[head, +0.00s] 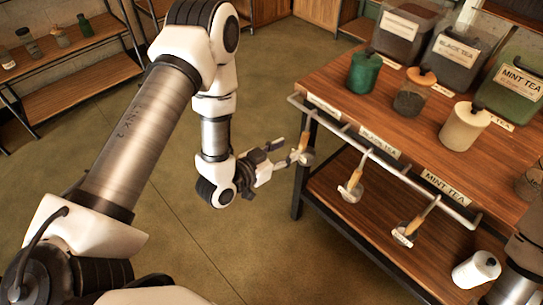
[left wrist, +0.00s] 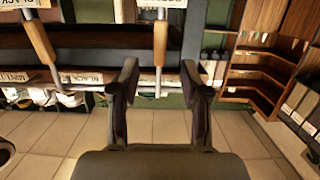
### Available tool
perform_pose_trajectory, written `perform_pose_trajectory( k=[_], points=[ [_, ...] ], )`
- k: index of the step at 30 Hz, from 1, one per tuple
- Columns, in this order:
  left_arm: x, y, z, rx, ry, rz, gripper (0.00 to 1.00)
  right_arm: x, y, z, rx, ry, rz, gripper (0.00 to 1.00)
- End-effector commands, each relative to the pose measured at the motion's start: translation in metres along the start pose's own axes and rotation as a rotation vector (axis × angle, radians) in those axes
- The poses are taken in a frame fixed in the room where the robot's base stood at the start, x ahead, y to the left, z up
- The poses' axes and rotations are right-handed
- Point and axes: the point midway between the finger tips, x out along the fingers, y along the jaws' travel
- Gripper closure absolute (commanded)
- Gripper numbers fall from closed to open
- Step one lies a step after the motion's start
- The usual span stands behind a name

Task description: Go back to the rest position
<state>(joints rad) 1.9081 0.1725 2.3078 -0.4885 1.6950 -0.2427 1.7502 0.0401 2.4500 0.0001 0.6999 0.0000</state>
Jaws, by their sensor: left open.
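My left gripper (head: 278,158) is at the table's front-left corner, its fingers spread apart. In the left wrist view the two fingers (left wrist: 160,78) are open with nothing gripped between them. A wooden-handled scoop (head: 302,150) hangs from the rail right by the fingertips. In the left wrist view its handle (left wrist: 160,42) hangs beyond and between the fingers, apparently not held. Whether the fingers touch it cannot be told. My right gripper is in neither view.
A metal rail (head: 380,147) runs along the wooden table (head: 330,78). Two more scoops hang from it, one in the middle (head: 352,188) and one nearer (head: 410,230). Jars and labelled tea bins stand on top. A white canister (head: 478,270) lies below. The floor (head: 180,235) left is clear.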

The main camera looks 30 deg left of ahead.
Motion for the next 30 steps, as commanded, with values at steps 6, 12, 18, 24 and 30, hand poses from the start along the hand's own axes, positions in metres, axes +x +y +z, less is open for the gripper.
perform_pose_trajectory(
  k=[6,12,18,24,30],
  points=[
    [-0.052,-0.001,0.001,-0.006,-0.003,-0.004,0.54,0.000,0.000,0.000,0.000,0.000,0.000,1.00],
    [-0.067,0.000,0.000,-0.001,0.001,-0.001,0.54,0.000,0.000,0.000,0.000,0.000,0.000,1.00],
    [-0.068,0.000,-0.002,0.000,0.000,0.000,0.54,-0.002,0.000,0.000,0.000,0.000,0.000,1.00],
    [-0.076,0.021,-0.031,0.021,-0.046,0.054,0.54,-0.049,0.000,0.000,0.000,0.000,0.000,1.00],
    [-0.114,0.052,0.018,0.039,-0.551,0.086,0.54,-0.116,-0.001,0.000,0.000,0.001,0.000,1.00]
  ],
)
